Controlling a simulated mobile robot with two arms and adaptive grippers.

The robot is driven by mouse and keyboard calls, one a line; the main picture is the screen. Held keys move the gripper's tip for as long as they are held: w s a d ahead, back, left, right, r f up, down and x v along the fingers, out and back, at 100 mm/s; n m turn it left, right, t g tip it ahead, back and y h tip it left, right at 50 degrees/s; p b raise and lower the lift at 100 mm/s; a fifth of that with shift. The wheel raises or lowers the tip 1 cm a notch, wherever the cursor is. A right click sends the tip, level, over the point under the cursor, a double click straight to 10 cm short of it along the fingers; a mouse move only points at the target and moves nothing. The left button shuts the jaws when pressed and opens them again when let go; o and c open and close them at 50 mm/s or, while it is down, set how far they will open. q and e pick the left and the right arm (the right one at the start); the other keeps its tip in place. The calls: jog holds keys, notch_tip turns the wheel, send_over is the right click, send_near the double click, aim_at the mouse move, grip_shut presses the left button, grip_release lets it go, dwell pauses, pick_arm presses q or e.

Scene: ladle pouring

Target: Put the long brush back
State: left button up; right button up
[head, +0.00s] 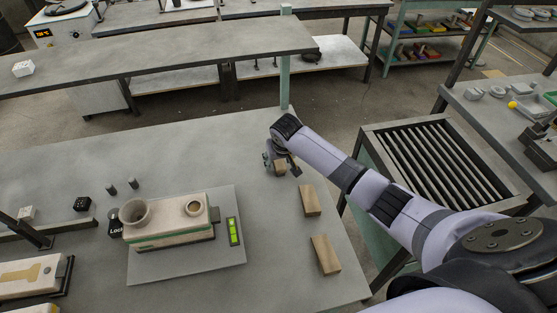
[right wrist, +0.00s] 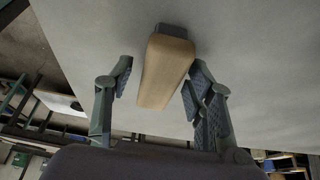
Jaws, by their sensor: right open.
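My right gripper (head: 277,163) is open over the right part of the grey table, near its back edge. A wooden block-like piece (head: 280,168) is at its fingers, partly hidden by them. In the right wrist view, this tan piece (right wrist: 166,72) with a grey end lies between the open fingers of my right gripper (right wrist: 162,82). A gap shows on the left finger's side; the right finger is close to it. Two more wooden pieces, one nearer (head: 325,254) and one farther (head: 310,200), lie to the right. I cannot tell which is the long brush.
A mould-like block (head: 165,232) with a round cup (head: 135,213) stands on a grey plate (head: 190,268) beside a green level indicator (head: 234,231). Small dark pieces (head: 83,203) lie to the left. A slatted stand (head: 440,160) is beyond the table's right edge.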

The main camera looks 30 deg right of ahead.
jog(key=v, duration=1.2)
jog(key=shift+b, duration=0.4)
